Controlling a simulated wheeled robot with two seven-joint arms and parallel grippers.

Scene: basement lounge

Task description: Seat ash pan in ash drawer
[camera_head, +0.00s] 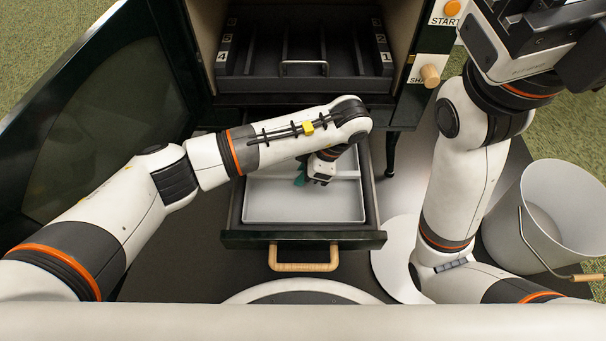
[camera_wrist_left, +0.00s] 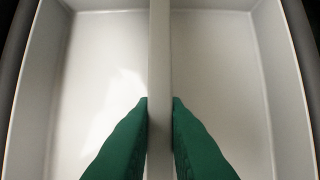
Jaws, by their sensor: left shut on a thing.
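The light grey ash pan (camera_head: 290,205) is inside the outline of the open ash drawer (camera_head: 232,238), with drawer walls around it. I cannot tell whether it rests on the drawer floor. My left gripper (camera_head: 301,176) reaches down into the pan and is shut on its crossbar. In the left wrist view, the green fingers (camera_wrist_left: 160,105) close on both sides of the crossbar (camera_wrist_left: 160,45), and the pan (camera_wrist_left: 100,60) looks empty. The arm hides the pan's far part in the head view. My right gripper (camera_head: 545,40) is raised at the upper right, its fingertips out of sight.
The drawer's wooden handle (camera_head: 303,267) faces me. Above is the stove's open chamber with a dark grate (camera_head: 300,85). The glazed stove door (camera_head: 100,120) stands open at left. A grey bucket (camera_head: 560,215) stands at right. A wooden knob (camera_head: 430,76) sticks out at the stove's right.

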